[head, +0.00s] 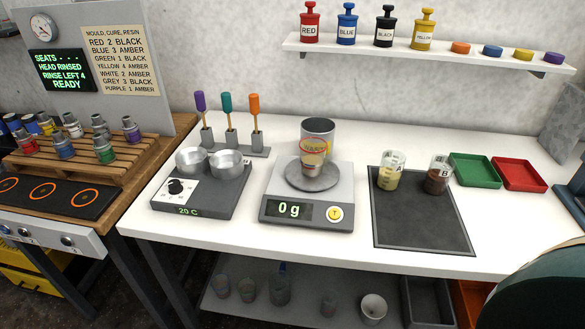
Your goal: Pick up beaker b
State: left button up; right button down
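Beaker b (436,184) is a small clear beaker marked B with dark brown contents. It stands upright near the back right corner of the dark grey mat (420,228) on the white bench. Beaker A (389,175), with pale yellow contents, stands to its left on the same mat, apart from it. Neither of my grippers shows in the head view, and nothing is touching beaker b.
A green tray (474,182) and a red tray (519,187) lie right of beaker b. The scale (307,212), reading 0 g, stands left of the mat. A large dark rounded object (545,290) fills the lower right corner. The mat's front is clear.

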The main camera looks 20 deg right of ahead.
aim_at(441, 167)
jog(key=z, duration=1.75)
